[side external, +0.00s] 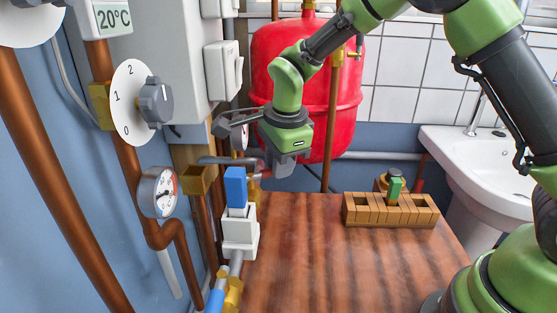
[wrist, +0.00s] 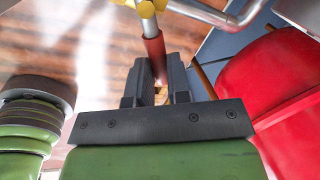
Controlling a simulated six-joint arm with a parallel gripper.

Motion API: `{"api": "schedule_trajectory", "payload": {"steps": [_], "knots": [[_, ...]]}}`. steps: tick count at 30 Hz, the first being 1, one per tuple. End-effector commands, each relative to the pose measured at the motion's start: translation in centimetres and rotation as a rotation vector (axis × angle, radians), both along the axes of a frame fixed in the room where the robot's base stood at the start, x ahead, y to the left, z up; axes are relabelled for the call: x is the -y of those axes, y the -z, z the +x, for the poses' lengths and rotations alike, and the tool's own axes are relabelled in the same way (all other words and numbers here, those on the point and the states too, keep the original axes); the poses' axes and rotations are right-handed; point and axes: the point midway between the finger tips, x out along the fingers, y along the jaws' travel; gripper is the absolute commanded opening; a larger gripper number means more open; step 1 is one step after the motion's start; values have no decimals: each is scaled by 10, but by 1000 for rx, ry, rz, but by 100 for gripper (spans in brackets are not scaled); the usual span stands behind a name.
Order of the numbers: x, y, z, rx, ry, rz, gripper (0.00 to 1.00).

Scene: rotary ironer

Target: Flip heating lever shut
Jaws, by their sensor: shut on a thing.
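The heating lever appears to be the red-sleeved handle (wrist: 154,50) that reaches between my fingers in the wrist view, beside a yellow brass fitting (wrist: 145,7). My gripper (wrist: 156,72) is shut on this handle, with one dark finger on each side. In the side view my gripper (side external: 266,163) is low at the back of the wooden top, by the pipes left of the red tank. There the handle shows only as a small reddish piece (side external: 252,163), partly hidden by my gripper and the pipes.
A blue handle (side external: 235,187) stands upright on a white block (side external: 240,232) in front of my gripper. A wooden slotted rack (side external: 390,210) sits on the right. A red tank (side external: 335,90) is close behind my wrist. The wooden top (side external: 310,255) is clear between block and rack.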

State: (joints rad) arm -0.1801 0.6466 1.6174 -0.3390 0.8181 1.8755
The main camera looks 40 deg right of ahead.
Motion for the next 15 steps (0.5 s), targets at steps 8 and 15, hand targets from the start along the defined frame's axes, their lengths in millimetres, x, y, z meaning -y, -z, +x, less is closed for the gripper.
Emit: {"api": "schedule_trajectory", "payload": {"steps": [8, 15], "knots": [[-5, -1, -11, 2, 206, 0, 0], [-11, -1, -18, 3, 378, 0, 0]]}}
